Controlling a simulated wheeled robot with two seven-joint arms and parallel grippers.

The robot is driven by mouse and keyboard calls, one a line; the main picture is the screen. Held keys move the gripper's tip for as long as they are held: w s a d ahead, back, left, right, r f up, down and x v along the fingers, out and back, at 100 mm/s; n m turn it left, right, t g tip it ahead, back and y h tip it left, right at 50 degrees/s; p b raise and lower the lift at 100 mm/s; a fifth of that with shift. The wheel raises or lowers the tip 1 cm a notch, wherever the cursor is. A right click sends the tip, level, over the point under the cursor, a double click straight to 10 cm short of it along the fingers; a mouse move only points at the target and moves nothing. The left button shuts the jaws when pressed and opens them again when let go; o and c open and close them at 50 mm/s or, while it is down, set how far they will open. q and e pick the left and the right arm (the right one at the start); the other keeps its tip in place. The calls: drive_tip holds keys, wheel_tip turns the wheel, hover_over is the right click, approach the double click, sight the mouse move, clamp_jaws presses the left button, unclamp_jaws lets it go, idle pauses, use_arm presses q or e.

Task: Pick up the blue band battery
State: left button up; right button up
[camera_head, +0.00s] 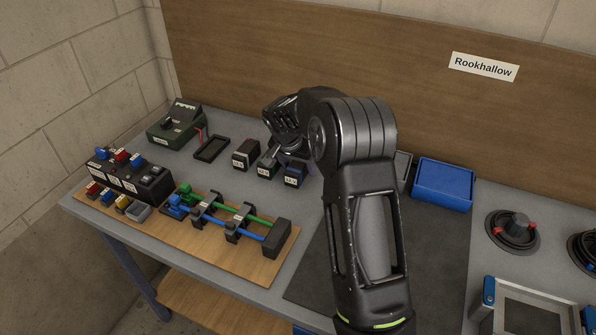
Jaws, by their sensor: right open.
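Three small dark box-shaped batteries with white labels stand in a row on the grey bench. The blue band battery (294,176) is the right-hand one, its front face showing and its top partly hidden by my gripper. Another battery (267,167) stands just left of it, and a third battery (245,155) stands further left. My right gripper (284,158) is open, pointing down over the middle and blue band batteries. One finger shows by the middle battery; the other finger is largely hidden, and contact cannot be told. My left gripper is not in view.
A black tray (211,148) and a green meter box (176,124) lie to the left. A wooden board (165,230) with tubes and clamps is in front. A blue bin (443,184) stands right of my arm. The dark mat (440,270) looks bare where visible.

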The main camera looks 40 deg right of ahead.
drive_tip(key=shift+f, duration=0.1)
drive_tip(key=shift+c, duration=0.5)
clamp_jaws()
idle(0.5)
